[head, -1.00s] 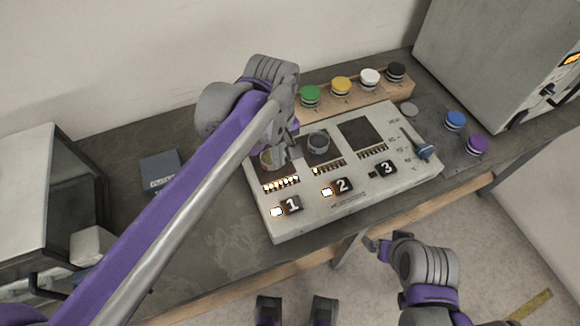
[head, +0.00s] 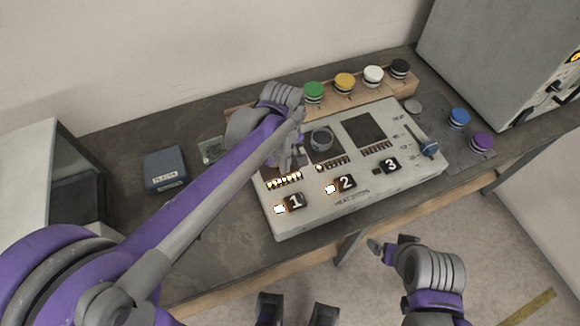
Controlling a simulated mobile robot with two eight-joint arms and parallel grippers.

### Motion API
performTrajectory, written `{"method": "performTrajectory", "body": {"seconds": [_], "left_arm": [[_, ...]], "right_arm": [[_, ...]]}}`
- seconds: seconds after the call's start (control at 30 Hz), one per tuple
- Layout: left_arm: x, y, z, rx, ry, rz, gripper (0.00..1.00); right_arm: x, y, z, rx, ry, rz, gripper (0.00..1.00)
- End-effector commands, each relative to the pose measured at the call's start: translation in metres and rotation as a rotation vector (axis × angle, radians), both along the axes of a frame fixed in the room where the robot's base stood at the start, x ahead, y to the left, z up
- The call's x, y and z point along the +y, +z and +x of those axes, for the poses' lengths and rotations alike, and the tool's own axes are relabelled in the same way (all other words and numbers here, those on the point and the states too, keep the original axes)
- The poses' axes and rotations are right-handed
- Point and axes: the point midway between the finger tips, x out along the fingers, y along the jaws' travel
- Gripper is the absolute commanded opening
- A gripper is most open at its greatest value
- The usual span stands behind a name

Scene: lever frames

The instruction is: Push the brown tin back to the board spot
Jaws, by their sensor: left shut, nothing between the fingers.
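My left gripper (head: 289,160) is shut and empty. It is low over plate 1 on the left of the grey heat station board (head: 350,203). I cannot make out the brown tin now; my left arm and gripper cover part of plate 1. A grey round tin (head: 321,140) stands on the middle dark plate, just right of my left gripper. The right dark plate (head: 365,129) is bare.
A wooden rack behind the board holds green (head: 314,92), yellow (head: 345,83), white and black knobs. Blue (head: 458,118) and purple (head: 481,142) knobs stand to the right. A blue box (head: 165,168) and small glass dish (head: 211,150) are left.

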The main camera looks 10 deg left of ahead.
Motion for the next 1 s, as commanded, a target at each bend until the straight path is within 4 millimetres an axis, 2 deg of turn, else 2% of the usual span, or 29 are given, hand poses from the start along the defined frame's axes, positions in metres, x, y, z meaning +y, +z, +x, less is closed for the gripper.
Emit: {"method": "performTrajectory", "body": {"seconds": [0.57,0.67,1.0], "left_arm": [[0.011,0.000,0.012,0.000,0.001,0.000,0.00],[0.023,0.000,0.026,0.000,0.004,0.000,0.00],[0.092,0.001,0.101,-0.001,0.004,0.001,0.00]], "right_arm": [[0.000,0.001,0.000,0.000,0.000,0.000,1.00],[0.000,0.001,0.000,-0.001,0.000,0.000,1.00],[0.000,0.007,0.002,-0.003,0.000,0.000,1.00]]}}
